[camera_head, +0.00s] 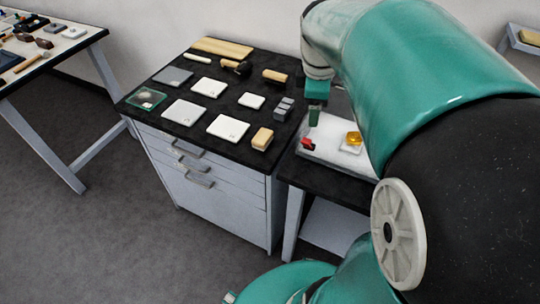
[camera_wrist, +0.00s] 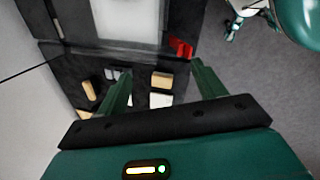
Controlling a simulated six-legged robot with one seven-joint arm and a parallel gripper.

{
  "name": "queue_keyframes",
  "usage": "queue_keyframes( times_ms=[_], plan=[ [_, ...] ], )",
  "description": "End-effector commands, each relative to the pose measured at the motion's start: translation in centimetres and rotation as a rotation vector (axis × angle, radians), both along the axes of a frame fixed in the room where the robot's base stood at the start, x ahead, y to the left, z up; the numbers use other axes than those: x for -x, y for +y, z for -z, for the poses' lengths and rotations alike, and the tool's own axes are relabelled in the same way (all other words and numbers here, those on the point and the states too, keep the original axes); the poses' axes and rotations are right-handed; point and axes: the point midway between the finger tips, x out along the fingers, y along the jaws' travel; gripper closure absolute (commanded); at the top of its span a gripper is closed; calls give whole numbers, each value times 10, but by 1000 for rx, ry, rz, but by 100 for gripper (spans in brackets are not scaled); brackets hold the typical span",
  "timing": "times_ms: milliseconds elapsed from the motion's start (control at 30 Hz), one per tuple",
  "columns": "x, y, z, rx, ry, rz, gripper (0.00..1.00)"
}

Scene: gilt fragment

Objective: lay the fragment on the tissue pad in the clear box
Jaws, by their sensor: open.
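A small gold piece (camera_head: 354,138), which looks like the fragment, lies on a white square at the right of the pale board on the side table. A clear, green-edged box (camera_head: 146,98) sits at the left front of the black-topped cabinet. A small pale, rounded thing shows inside it, but I cannot tell whether that is the tissue pad. My gripper (camera_head: 316,114) hangs near the side table's left back, left of the gold piece and apart from it. In the wrist view my gripper (camera_wrist: 162,76) is open, with nothing between its fingers. Neither the gold piece nor the box can be made out there.
The cabinet top holds white tiles (camera_head: 228,128), a tan block (camera_head: 262,138), grey blocks (camera_head: 284,108), brushes and a wooden board (camera_head: 222,47). A red object (camera_head: 308,144) stands at the pale board's (camera_head: 325,150) left edge. Another table (camera_head: 62,45) with tools is far left.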

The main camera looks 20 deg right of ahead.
Motion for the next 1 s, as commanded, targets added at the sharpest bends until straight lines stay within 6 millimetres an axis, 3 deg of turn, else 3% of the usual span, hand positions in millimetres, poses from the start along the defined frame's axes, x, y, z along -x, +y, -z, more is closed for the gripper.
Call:
queue_keyframes(
  times_ms=[33, 100, 400, 600, 1000],
  plan=[
    [8, 24, -7, -4, -45, 66, 31],
    [20, 52, -12, -27, -110, 188, 31],
    [84, 143, -11, -278, -345, 676, 31],
    [108, 166, -3, -419, -387, 856, 31],
    [109, 168, -2, -434, -387, 884, 31]
  ],
)
